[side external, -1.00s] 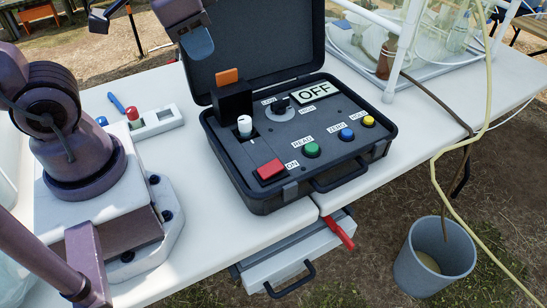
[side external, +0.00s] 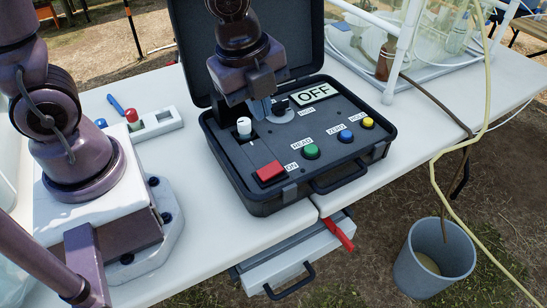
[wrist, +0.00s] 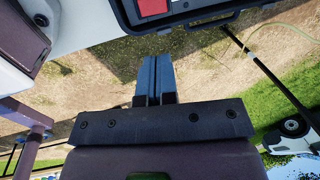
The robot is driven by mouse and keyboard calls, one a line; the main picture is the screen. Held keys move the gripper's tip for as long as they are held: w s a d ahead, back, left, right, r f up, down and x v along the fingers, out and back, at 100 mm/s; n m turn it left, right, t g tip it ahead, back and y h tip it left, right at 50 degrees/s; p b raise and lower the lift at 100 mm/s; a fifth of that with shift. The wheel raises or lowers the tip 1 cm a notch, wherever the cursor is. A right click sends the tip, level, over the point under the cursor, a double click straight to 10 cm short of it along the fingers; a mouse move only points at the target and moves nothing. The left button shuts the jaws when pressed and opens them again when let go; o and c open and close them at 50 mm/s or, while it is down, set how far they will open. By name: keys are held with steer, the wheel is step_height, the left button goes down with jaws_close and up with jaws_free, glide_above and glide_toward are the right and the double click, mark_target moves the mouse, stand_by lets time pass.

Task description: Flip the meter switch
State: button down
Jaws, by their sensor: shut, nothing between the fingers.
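The meter is an open black case (side external: 345,175) on the white table. Its display (side external: 314,93) reads OFF. A red block (side external: 269,172) marked ON sits at the panel's front left; it also shows at the top edge of the wrist view (wrist: 152,7). A white-capped lever (side external: 244,127) stands in a slot behind it. A dark selector knob (side external: 280,107) is at the panel's back, partly behind my fingers. My gripper (side external: 259,112) is over the back left of the panel, fingers shut and empty. Whether they touch the panel is unclear. Its fingers (wrist: 157,82) are together in the wrist view.
Green (side external: 312,151), blue (side external: 345,136) and yellow (side external: 368,123) buttons line the panel. The raised lid (side external: 190,60) stands behind my gripper. A small white holder (side external: 155,122) is left of the case. A bucket (side external: 435,258) stands on the ground at right.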

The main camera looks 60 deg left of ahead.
mark_target(268, 172)
steer(key=shift+f, duration=0.1)
steer(key=w+f, duration=0.1)
steer(key=f, duration=0.8)
steer(key=w+f, duration=0.1)
steer(key=f, duration=0.3)
steer(key=shift+w+f, duration=0.3)
steer(key=shift+f, duration=0.1)
steer(key=shift+w+f+g, duration=0.1)
steer(key=shift+g, duration=0.2)
steer(key=shift+s, duration=0.9)
steer(key=shift+r, duration=0.2)
